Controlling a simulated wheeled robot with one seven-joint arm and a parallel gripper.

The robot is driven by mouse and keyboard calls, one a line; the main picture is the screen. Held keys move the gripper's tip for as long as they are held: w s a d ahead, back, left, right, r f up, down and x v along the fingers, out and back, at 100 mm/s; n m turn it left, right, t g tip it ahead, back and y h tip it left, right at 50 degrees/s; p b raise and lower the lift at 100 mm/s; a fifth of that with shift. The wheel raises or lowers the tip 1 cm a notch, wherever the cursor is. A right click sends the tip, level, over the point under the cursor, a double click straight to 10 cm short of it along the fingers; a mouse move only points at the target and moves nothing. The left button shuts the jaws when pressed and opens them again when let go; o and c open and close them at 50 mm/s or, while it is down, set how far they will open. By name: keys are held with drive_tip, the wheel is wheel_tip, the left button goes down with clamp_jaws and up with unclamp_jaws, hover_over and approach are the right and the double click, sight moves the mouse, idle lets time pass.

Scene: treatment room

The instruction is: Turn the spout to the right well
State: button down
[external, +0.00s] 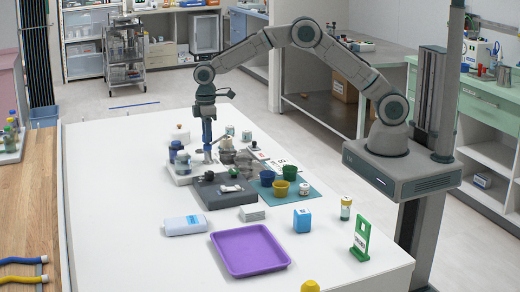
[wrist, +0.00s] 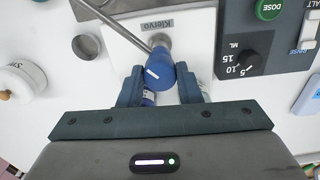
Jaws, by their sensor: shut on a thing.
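My gripper (wrist: 160,88) is shut on a blue tapered piece (wrist: 158,68) with a small white mark. In the external view my gripper (external: 208,155) points down near the white base at the table's left middle. A thin metal rod (wrist: 118,28), which looks like the spout, runs from upper left to a metal fitting (wrist: 159,42) just beyond the blue piece. The fitting sits on a white plate (wrist: 125,20) marked "Klervo". A round grey disc (wrist: 85,47) lies left of the plate; I cannot tell whether it is a well. No right well is clearly identifiable.
A dark panel (wrist: 240,55) with a millilitre dial and green button is right of the plate. A white lidded pot (wrist: 18,82) is at left. Blue, yellow and green cups (external: 282,187) stand on a teal mat. A purple tray (external: 250,250) is in front.

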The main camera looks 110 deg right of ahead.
idle(0.3)
drive_tip(key=c, duration=1)
unclamp_jaws()
drive_tip(key=shift+c, duration=0.2)
wheel_tip(320, 180, up, 14)
drive_tip(key=b, duration=0.1)
